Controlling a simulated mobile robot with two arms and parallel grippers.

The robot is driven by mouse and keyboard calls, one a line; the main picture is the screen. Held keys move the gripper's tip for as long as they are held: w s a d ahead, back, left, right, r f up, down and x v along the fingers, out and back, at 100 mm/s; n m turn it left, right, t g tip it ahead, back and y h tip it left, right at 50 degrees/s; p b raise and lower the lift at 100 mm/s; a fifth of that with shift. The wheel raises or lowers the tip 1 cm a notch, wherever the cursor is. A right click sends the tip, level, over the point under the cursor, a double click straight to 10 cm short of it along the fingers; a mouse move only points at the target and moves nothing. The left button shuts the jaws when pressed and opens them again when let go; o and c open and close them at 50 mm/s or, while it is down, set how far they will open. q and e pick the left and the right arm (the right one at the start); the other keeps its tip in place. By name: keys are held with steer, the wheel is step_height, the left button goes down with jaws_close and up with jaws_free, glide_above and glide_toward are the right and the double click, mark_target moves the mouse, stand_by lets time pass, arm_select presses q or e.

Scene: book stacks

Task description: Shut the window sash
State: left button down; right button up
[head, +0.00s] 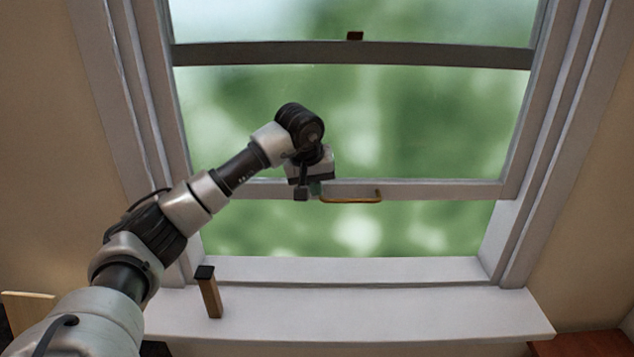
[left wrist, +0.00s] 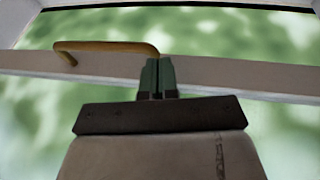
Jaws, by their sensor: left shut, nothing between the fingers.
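The window's lower sash is raised. Its pale bottom rail (head: 440,190) stands above the sill (head: 400,271), with an open gap between them. A brass handle (head: 350,199) is fixed to that rail. My left gripper (head: 315,188) is shut and empty at the handle's left end in the head view. In the left wrist view, the shut fingertips (left wrist: 157,66) overlap the right end of the handle (left wrist: 105,46), in front of the rail (left wrist: 225,73). I cannot tell whether they touch. My right gripper is not in view.
A small wooden block with a dark top (head: 209,292) stands on the left of the white ledge (head: 380,310). The rest of the ledge is clear. A dark rail (head: 430,54) with a small brown catch (head: 355,36) crosses the window higher up.

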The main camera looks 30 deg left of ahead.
arm_select(q)
steer(key=shift+w+d+f, duration=0.1)
steer(key=shift+d+f, duration=0.05)
steer(key=shift+f, duration=0.1)
steer(key=shift+f, duration=0.15)
step_height(320, 180, down, 26)
steer(key=b, duration=1.6)
steer(key=shift+b, duration=0.3)
steer(key=shift+s+f, duration=0.1)
steer(key=shift+s, duration=0.1)
